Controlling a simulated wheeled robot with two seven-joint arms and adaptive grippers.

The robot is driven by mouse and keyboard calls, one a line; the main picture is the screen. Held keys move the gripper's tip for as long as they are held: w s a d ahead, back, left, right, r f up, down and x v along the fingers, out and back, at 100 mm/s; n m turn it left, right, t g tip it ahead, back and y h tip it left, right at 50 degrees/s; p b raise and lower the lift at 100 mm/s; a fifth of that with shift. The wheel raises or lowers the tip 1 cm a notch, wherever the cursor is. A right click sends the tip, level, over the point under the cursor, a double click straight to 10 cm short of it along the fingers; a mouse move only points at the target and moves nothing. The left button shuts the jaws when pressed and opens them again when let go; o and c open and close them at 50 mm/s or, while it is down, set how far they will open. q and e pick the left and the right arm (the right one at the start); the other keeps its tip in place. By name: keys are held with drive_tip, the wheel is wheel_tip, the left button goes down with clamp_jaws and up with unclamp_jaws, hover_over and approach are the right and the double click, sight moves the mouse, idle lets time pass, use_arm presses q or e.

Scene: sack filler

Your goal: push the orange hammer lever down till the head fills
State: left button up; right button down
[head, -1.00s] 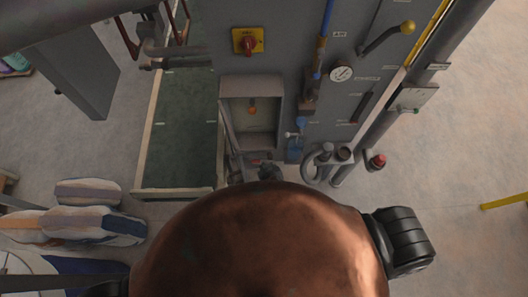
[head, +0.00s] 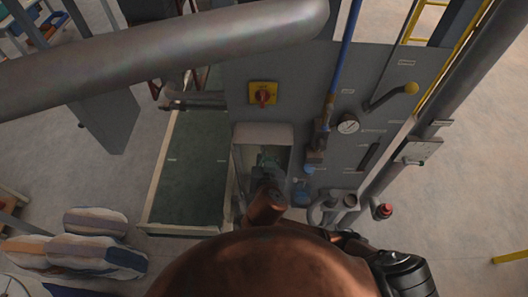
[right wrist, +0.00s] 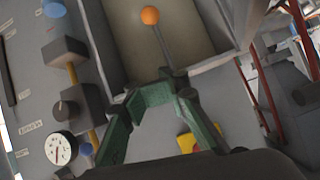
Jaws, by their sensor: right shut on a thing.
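The orange hammer lever (right wrist: 150,15) shows in the right wrist view as an orange ball on a thin grey rod, inside a pale recess of the grey machine. My right gripper (right wrist: 174,78), with green fingers, is shut on the rod below the ball. In the head view the right gripper (head: 268,163) reaches into the recessed box (head: 263,133) on the machine front. There the lever is hidden behind the gripper. My left gripper is not in view.
A red and yellow switch (head: 263,94), a gauge (head: 348,124) and a blue pipe (head: 343,50) are on the grey panel. A green-bedded tray (head: 190,175) stands left of the recess. Striped sacks (head: 95,222) lie on the floor at left.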

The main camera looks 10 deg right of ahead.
idle(0.3)
drive_tip(key=p+x, duration=0.2)
drive_tip(key=x, duration=0.7)
drive_tip(key=shift+w+d, duration=0.15)
drive_tip(key=shift+w, duration=0.05)
drive_tip(key=f, duration=0.3)
drive_tip(key=shift+s+a+f+p, duration=0.15)
drive_tip(key=shift+a+p, duration=0.15)
drive_tip(key=shift+p, duration=0.1)
drive_tip(key=shift+s+a+f, duration=0.1)
drive_tip(key=shift+f, duration=0.5)
drive_tip(key=shift+s, duration=0.1)
